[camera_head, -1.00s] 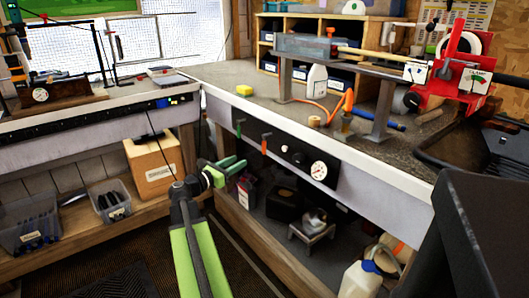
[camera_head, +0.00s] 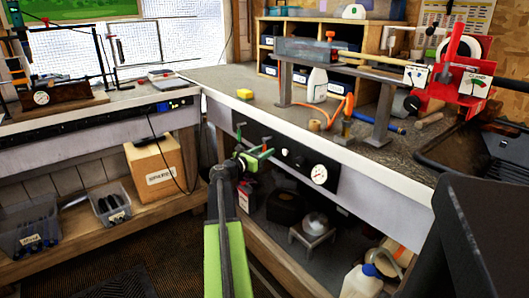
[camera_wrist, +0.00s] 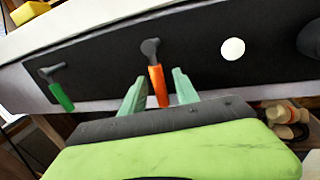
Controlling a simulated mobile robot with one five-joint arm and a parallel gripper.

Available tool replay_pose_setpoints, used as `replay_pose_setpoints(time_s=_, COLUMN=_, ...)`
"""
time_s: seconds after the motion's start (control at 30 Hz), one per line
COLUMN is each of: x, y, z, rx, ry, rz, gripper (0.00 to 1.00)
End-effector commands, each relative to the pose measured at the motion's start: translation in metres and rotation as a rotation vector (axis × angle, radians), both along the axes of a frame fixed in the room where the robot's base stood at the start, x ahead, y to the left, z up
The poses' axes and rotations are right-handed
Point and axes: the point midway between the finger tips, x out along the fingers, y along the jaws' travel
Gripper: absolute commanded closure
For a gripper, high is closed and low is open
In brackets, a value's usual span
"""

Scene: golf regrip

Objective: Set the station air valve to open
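A black panel (camera_head: 330,182) on the bench's front face carries two small levers. One has a green handle (camera_wrist: 62,97) and the other an orange handle (camera_wrist: 158,86); both hang down from dark pivots, the green one slanting. I see no label telling which is the station air valve. My gripper (camera_wrist: 158,92) is open, and its pale green fingers stand to either side of the orange handle's lower end in the wrist view. I see gaps beside the handle and cannot tell the depth between them. In the head view my gripper (camera_head: 254,158) is just before the panel's left end.
A white gauge (camera_head: 319,173) and dark knobs sit farther right on the panel. A yellow sponge (camera_head: 245,93) lies on the bench above. A red clamp device (camera_head: 462,75) stands at the right. The lower shelf holds a white jug (camera_head: 362,282) and other items.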

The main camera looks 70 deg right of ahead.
Motion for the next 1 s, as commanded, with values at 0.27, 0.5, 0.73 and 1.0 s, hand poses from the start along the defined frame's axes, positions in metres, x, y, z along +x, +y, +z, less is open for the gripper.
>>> replay_pose_setpoints(time_s=0.27, x=-0.0001, y=0.0004, z=0.0000, rx=0.000, ry=0.000, rz=-0.001, gripper=0.88)
replay_pose_setpoints(time_s=0.5, x=-0.0003, y=0.0003, z=0.0000, rx=0.000, ry=0.000, rz=-0.001, gripper=1.00)
replay_pose_setpoints(time_s=0.73, x=-0.0004, y=0.0004, z=-0.0001, rx=0.000, ry=0.000, rz=-0.001, gripper=1.00)
replay_pose_setpoints(time_s=1.0, x=-0.0006, y=0.0003, z=-0.0001, rx=0.000, ry=0.000, rz=-0.002, gripper=1.00)
